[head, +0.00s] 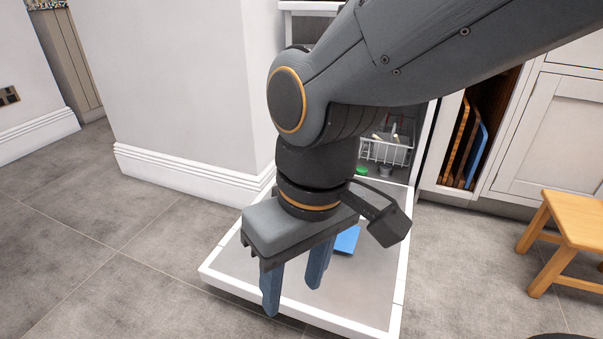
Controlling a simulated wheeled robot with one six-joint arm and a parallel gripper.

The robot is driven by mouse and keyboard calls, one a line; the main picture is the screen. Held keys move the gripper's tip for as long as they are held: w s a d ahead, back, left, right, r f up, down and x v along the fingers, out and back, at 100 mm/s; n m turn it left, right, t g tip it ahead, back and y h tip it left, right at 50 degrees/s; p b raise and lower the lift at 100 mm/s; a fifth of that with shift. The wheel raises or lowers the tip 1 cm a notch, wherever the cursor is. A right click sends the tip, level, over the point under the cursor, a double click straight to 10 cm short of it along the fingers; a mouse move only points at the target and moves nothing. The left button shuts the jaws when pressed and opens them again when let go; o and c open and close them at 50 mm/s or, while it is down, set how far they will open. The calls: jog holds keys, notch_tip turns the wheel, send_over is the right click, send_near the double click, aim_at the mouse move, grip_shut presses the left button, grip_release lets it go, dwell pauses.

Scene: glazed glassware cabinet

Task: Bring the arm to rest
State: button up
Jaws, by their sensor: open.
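My arm reaches in from the upper right of the head view and bends down at its elbow. My gripper (293,298) hangs with its two blue-grey fingers pointing down. The fingers stand apart, and I see nothing between them. The gripper is in front of a lowered, white-rimmed door panel (370,290); I cannot tell how far above it the fingertips are.
A flat blue object (347,240) lies on the panel, partly hidden by my gripper. A wire basket (386,151) shows in the opening behind. A wooden stool (570,235) stands at right. A white wall (180,90) is at left. The tiled floor (90,240) at lower left is clear.

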jog(key=shift+d+r+m+p, duration=0.15)
jog(key=shift+r+m+p, duration=0.25)
jog(key=shift+r+p, duration=1.15)
jog(key=shift+r+p, duration=0.35)
